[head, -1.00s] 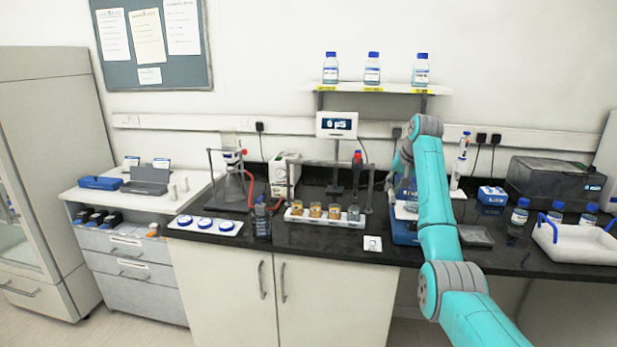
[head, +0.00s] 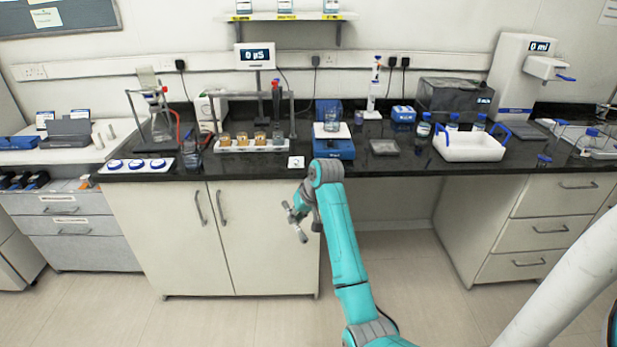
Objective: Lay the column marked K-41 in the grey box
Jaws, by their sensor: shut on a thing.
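My gripper (head: 294,222) is in front of the white cabinet doors, below the worktop edge. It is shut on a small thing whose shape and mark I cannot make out. Two small pale upright cylinders (head: 105,135), which look like columns, stand on the low white bench at the far left; their marks are too small to read. A dark grey box with a raised lid (head: 66,141) lies beside them, to their left. My gripper is well to the right of both and apart from them.
The black worktop (head: 400,160) holds a blue balance (head: 333,150) with a beaker, a rack of vials (head: 252,147), a flask stand (head: 162,130) and a white tray with blue handles (head: 470,147). A blue box (head: 18,148) is left of the grey box. The floor ahead is clear.

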